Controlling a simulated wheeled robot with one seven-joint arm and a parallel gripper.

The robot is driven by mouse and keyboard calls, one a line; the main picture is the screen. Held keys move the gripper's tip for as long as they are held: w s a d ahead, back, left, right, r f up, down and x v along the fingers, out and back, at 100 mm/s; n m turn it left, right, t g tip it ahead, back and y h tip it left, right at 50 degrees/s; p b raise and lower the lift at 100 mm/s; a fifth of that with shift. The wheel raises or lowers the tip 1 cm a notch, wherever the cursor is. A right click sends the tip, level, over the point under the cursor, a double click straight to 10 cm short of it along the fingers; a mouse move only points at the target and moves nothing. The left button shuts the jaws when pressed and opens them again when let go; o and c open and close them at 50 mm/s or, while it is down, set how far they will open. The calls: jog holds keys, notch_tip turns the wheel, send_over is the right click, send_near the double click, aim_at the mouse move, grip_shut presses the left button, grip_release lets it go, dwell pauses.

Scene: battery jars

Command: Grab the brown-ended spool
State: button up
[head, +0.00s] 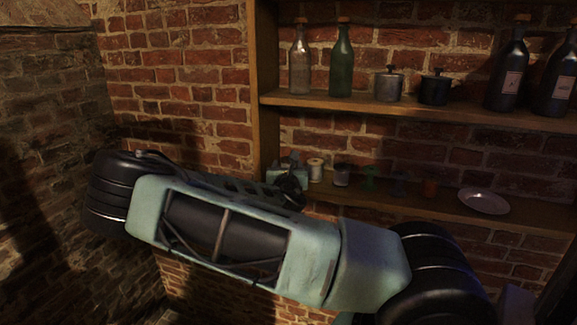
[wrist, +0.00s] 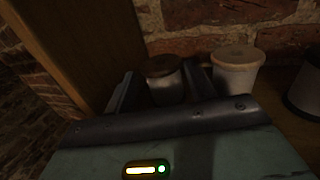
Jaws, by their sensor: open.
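The brown-ended spool (wrist: 164,80) stands upright on the shelf in the wrist view, with a dark brown top end and a pale body. My gripper (wrist: 160,74) is open, with one finger on each side of this spool; its lower part is hidden by the gripper body. I cannot tell whether either finger touches it. In the head view my gripper (head: 289,180) is at the left end of the lower shelf, and the brown-ended spool cannot be made out clearly there.
A light-ended spool (wrist: 237,72) stands close to the right finger; it also shows in the head view (head: 316,170). The wooden shelf upright (wrist: 85,50) is close on the left.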

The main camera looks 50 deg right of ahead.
jog(key=p+x, duration=0.2)
jog(key=x, duration=0.1)
jog(key=shift+w+d, duration=0.1)
jog(key=shift+d, duration=0.3)
jog(key=shift+w+d+f, duration=0.15)
jog(key=shift+w+d, duration=0.1)
jog(key=shift+w, duration=0.05)
jog(key=c, duration=0.7)
